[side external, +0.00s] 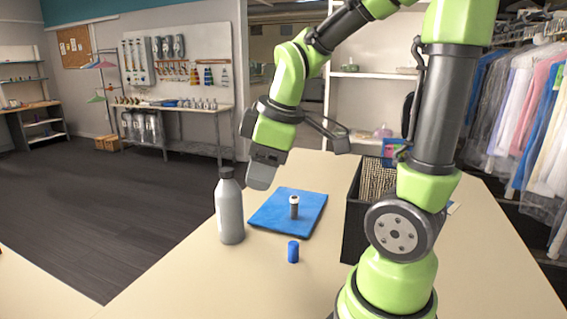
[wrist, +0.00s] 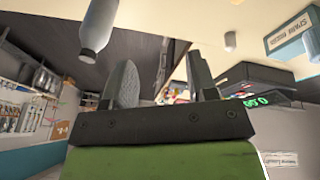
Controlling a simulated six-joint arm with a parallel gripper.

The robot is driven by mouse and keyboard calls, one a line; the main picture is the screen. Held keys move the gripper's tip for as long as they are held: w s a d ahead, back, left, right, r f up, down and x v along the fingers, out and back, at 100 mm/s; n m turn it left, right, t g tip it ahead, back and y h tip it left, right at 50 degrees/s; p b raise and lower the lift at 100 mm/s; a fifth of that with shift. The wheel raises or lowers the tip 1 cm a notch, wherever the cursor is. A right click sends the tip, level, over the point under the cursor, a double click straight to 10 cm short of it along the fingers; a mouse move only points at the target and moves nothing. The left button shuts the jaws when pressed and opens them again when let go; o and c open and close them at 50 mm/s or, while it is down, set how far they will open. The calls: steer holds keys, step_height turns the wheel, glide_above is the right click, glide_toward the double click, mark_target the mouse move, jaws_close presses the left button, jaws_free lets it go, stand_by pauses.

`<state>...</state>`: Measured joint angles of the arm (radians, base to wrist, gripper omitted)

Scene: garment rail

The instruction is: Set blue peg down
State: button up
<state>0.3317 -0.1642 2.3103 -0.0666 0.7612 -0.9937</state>
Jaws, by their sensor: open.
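The blue peg (side external: 293,251) stands upright on the bare beige table, in front of the blue mat (side external: 268,222). It is apart from my gripper. My gripper (side external: 262,176) is above and behind the peg, to its left, over the mat's far left side near the grey bottle. In the wrist view my two fingers (wrist: 163,82) stand apart with nothing between them. I cannot make out the blue peg in the wrist view.
A grey bottle (side external: 230,212) stands left of the mat and also shows in the wrist view (wrist: 97,27). A small dark object with a white top (side external: 294,206) stands on the mat. A black crate (side external: 352,218) is to the right. The front left table is clear.

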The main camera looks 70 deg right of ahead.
steer(key=s+a+r+m+t+y, duration=0.2)
steer(key=s+a+r+m+t, duration=0.1)
steer(key=s+a+m, duration=0.4)
steer(key=shift+a+r+m, duration=0.6)
steer(key=shift+a+r, duration=0.25)
steer(key=shift+r, duration=0.05)
